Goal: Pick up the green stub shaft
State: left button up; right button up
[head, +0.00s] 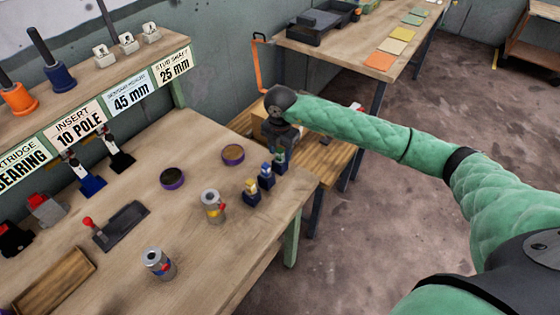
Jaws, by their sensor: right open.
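A small piece with a green part (280,158), which looks like the green stub shaft, stands at the far end of a short row near the right edge of the workbench (190,230). In the row with it are a blue-topped piece (266,175) and a yellow piece (251,191). My right gripper (281,145) points down right above the green piece, open, and partly hides its top. I cannot tell whether the fingers touch it. My left gripper is out of view.
Two silver cylinders (213,206) (158,263), two purple-rimmed round parts (172,178) (233,154) and a black fixture with a red knob (120,225) stand on the bench. A labelled shelf (105,105) runs along the back. A wooden tray (50,287) lies at lower left.

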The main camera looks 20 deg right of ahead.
jog(key=shift+f, duration=0.15)
jog(key=c, duration=1)
